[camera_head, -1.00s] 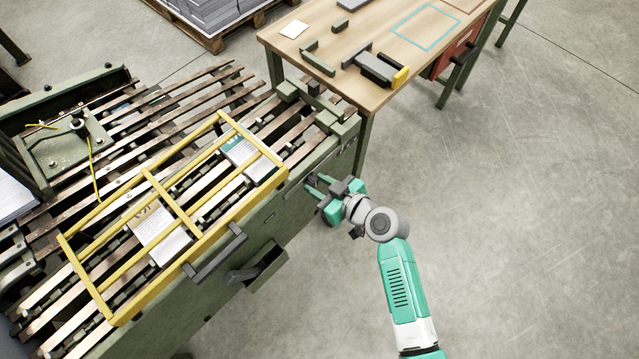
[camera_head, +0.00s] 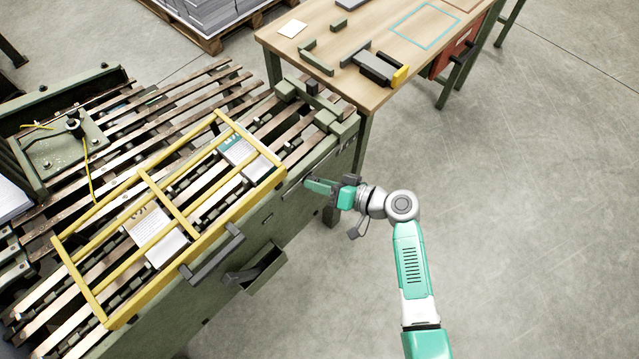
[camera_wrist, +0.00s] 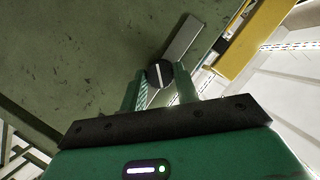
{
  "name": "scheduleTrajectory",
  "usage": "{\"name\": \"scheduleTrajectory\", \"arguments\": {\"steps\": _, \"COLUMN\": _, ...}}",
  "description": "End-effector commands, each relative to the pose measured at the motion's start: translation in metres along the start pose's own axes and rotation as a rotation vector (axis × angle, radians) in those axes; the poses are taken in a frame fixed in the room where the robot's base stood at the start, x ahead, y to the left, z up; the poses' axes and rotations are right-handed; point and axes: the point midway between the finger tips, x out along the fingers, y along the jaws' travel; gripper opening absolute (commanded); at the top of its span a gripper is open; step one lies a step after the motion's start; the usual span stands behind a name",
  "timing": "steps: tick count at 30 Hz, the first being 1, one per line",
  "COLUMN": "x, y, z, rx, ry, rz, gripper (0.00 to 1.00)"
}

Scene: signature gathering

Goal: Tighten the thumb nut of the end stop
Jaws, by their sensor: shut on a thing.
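The thumb nut (camera_wrist: 160,74) is a round black knob with a white line across its face. In the wrist view it sits between my two green fingertips, over a grey metal strip (camera_wrist: 184,48) on the green machine side. My gripper (camera_wrist: 162,80) is shut on it. In the head view my gripper (camera_head: 308,185) is against the machine's right side wall, below the rail bed, and the nut is hidden there. I cannot clearly tell which part is the end stop's body.
A yellow guard frame (camera_head: 153,178) lies over the slatted bed, with printed sheets beneath. A dark handle (camera_head: 212,256) and an open green box (camera_head: 262,270) stick out of the same wall. A wooden table (camera_head: 345,60) stands behind. The floor to the right is clear.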

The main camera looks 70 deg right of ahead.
Motion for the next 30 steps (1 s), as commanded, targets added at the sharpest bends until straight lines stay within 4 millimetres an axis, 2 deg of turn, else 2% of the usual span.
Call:
{"name": "scheduleTrajectory", "arguments": {"steps": 18, "x": 0.0006, "y": 0.0040, "z": 0.0007, "rx": 0.511, "ry": 0.001, "rz": -0.213, "gripper": 0.08}}
{"name": "scheduleTrajectory", "arguments": {"steps": 30, "x": 0.0008, "y": 0.0047, "z": 0.0016, "rx": 0.701, "ry": 0.000, "rz": -0.291, "gripper": 0.08}}
